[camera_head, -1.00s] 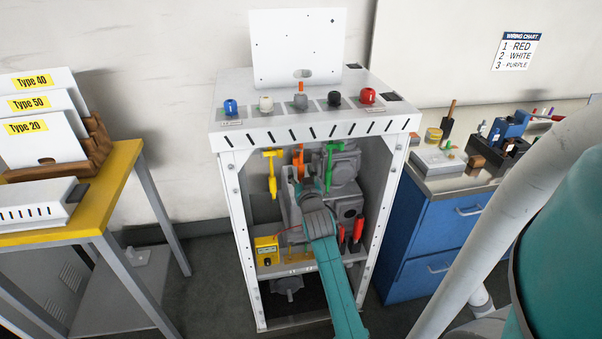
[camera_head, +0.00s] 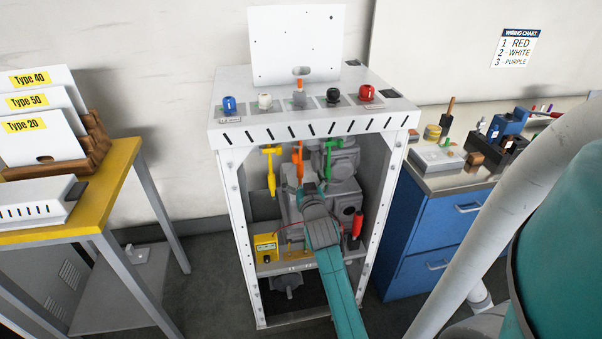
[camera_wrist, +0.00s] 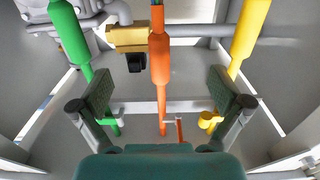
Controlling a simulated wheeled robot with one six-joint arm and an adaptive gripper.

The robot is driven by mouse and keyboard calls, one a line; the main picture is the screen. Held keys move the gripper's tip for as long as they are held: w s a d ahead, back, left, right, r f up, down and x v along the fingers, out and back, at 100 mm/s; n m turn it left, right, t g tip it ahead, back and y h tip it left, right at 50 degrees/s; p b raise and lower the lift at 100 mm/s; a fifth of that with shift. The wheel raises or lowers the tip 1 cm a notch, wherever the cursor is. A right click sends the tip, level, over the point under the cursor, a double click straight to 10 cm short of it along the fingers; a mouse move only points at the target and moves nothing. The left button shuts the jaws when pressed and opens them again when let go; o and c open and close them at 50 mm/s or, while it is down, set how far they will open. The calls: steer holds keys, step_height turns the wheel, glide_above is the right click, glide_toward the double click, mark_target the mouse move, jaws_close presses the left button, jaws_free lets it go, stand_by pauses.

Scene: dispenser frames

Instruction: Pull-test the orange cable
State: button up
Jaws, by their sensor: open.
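The orange cable (camera_head: 299,162) hangs under the top of the white cabinet, between a yellow cable (camera_head: 271,172) and a green cable (camera_head: 328,160). In the wrist view the orange cable (camera_wrist: 160,60) runs down the middle, with the green one at left and the yellow one at right. My gripper (camera_wrist: 163,92) is open, its two dark pads on either side of the orange cable in the picture. Clear gaps show, with no visible contact. Whether the cable is at the depth of the pads I cannot tell. In the head view the fingers are hidden behind my arm.
The white cabinet frame (camera_head: 240,235) surrounds the cables with side posts. Inside are grey machinery (camera_head: 343,160), a yellow meter box (camera_head: 266,247) with a red wire, and a red-handled item (camera_head: 358,222). A yellow table (camera_head: 108,185) stands left, blue drawers (camera_head: 435,235) right.

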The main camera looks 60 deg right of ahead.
steer(key=v, duration=0.6)
stand_by(0.3)
stand_by(0.4)
steer(key=s+a+f+n+t+y, duration=0.1)
steer(key=s+a+f+n+y, duration=0.15)
steer(key=a, duration=0.65)
steer(key=s+a+f+n+t+y, duration=0.1)
steer(key=s+a+f+y, duration=0.2)
steer(key=a, duration=0.6)
steer(key=s+a+f+n+t+y, duration=0.1)
steer(key=s+a+f+n+y, duration=0.1)
steer(key=a+f, duration=0.5)
steer(key=s+a+r+n+y, duration=0.2)
steer(key=s+a+r+y, duration=0.1)
steer(key=s+a, duration=0.5)
steer(key=s+a+r+n+y, duration=0.2)
steer(key=s+a, duration=0.5)
steer(key=s, duration=0.4)
steer(key=shift+s+a+r+y, duration=0.35)
steer(key=shift+r+y, duration=0.05)
steer(key=shift+y, duration=0.25)
steer(key=shift+n, duration=0.25)
